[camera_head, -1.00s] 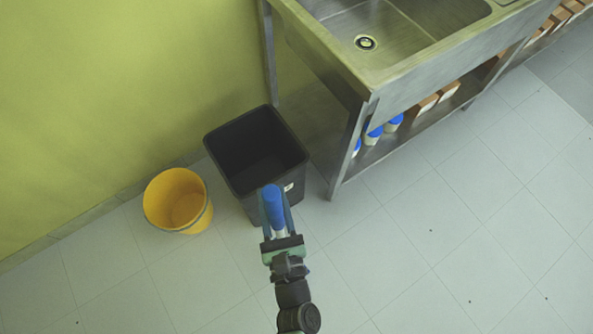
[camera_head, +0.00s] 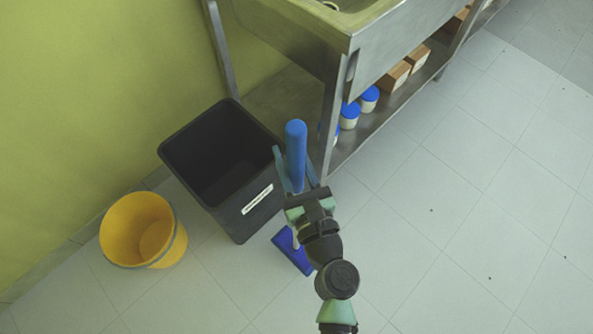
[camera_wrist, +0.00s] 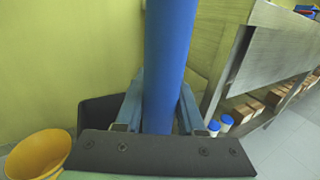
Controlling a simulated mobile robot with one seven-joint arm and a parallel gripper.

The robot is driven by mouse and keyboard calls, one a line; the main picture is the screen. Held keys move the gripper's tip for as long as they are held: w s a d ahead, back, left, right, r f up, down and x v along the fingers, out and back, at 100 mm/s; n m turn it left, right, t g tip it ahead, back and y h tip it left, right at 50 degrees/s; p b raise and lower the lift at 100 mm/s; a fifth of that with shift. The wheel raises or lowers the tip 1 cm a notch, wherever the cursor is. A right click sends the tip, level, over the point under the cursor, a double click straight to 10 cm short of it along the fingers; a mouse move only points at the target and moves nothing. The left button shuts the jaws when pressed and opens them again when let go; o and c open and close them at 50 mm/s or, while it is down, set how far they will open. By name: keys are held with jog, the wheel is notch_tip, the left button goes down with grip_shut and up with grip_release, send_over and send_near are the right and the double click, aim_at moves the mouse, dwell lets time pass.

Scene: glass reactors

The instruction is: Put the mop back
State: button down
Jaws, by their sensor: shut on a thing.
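The mop has a blue handle (camera_head: 296,150) that stands upright between the fingers of my gripper (camera_head: 295,172). Its blue head (camera_head: 292,250) shows low down, in front of the black bin, partly hidden by my gripper. In the wrist view the blue handle (camera_wrist: 168,65) fills the middle, with a finger of my gripper (camera_wrist: 158,105) on each side. My gripper is shut on the handle. Whether the mop head touches the floor I cannot tell.
A black bin (camera_head: 255,212) with a white label stands just left of the mop. A yellow bucket (camera_head: 140,232) stands further left by the wall. A steel sink table (camera_head: 340,120) is behind, with blue-capped jars (camera_head: 350,112) and boxes (camera_head: 395,78) on its lower shelf. The floor at right is clear.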

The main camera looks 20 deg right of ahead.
notch_tip(320, 180, down, 10)
jog(key=b, duration=0.6)
jog(key=shift+r, duration=0.15)
jog(key=shift+w+d, duration=0.1)
jog(key=c, duration=1)
grip_release()
jog(key=shift+f+b, duration=0.3)
jog(key=o, duration=0.5)
jog(key=shift+r, duration=0.1)
